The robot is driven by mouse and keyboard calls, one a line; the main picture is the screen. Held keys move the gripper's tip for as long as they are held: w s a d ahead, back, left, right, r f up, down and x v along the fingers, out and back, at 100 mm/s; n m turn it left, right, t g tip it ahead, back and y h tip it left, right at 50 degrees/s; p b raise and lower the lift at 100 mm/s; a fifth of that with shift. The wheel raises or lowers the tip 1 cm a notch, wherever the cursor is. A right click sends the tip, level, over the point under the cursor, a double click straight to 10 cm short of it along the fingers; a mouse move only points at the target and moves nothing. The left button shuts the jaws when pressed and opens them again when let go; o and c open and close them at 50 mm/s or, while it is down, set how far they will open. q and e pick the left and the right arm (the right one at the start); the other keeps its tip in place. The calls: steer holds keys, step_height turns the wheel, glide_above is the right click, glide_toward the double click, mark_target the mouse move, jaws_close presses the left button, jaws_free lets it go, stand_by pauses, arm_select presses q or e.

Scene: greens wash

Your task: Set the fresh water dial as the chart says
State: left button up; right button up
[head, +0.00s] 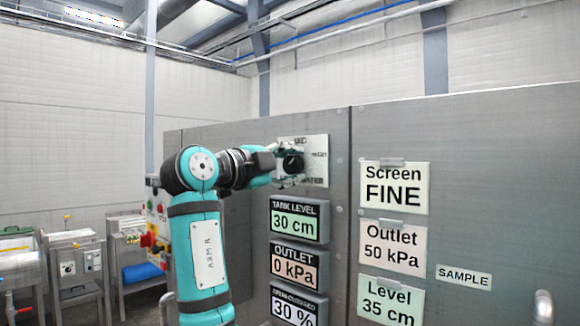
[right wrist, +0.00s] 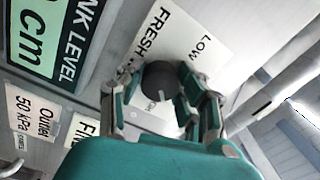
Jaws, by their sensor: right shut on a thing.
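The fresh water dial (head: 292,163) is a dark round knob on a pale plate (head: 317,150) on the grey metal panel. It also shows in the right wrist view (right wrist: 158,78), with a white mark near its lower edge. "FRESH" and "LOW" are legible on the plate; other lettering is hidden. My right gripper (head: 286,170) is shut on the dial, one finger on each side in the right wrist view (right wrist: 152,86). Chart cards read Screen FINE (head: 395,187), Outlet 50 kPa (head: 393,246) and Level 35 cm (head: 390,300). My left gripper is out of view.
Below the dial, displays read TANK LEVEL 30 cm (head: 299,220), OUTLET 0 kPa (head: 296,267) and 30 % (head: 298,306). A SAMPLE label (head: 463,277) is at the right. A control box with colored buttons (head: 155,235) and metal stands are at the left.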

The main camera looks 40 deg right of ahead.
steer(key=o, duration=1.2)
steer(key=shift+c, duration=0.2)
steer(key=s+a, duration=0.1)
steer(key=a, duration=1.1)
steer(key=shift+f, duration=0.15)
